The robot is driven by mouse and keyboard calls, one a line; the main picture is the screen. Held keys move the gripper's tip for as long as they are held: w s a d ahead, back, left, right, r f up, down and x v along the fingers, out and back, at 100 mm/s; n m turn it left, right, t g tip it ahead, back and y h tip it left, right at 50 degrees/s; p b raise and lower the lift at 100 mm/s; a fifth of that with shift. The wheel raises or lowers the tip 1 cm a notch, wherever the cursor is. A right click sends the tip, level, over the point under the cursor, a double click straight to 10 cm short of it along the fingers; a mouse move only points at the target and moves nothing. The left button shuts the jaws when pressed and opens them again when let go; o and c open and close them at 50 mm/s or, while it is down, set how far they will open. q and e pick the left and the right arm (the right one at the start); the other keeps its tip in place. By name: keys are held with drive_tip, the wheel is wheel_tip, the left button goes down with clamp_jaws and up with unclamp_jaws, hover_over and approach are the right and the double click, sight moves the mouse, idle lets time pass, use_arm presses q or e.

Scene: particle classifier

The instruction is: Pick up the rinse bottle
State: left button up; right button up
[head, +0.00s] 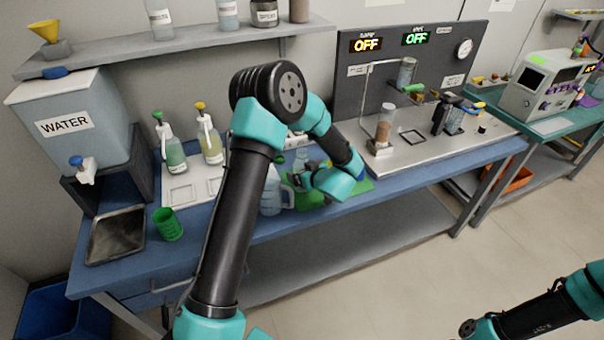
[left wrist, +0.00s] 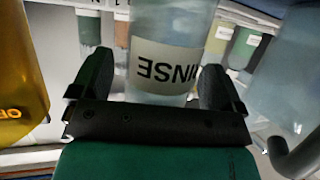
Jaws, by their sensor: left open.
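The rinse bottle (left wrist: 165,60) is a pale translucent bottle with a white label, which reads upside down in the left wrist view.
A light blue pitcher (head: 270,192) stands close to the left of the gripper, and its handle shows in the wrist view (left wrist: 292,150). An amber container (left wrist: 22,75) is near on the other side. Two spray bottles (head: 210,140) and a green cup (head: 167,225) stand farther left.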

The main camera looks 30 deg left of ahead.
sight(303, 155)
use_arm(q)
drive_tip(key=shift+w+a, duration=0.1)
drive_tip(key=shift+a, duration=0.05)
idle(0.3)
drive_tip(key=c, duration=1.2)
drive_tip(key=shift+c, duration=0.2)
drive_tip(key=shift+r, duration=0.25)
drive_tip(key=shift+r, duration=4.6)
drive_tip(key=shift+r, duration=0.1)
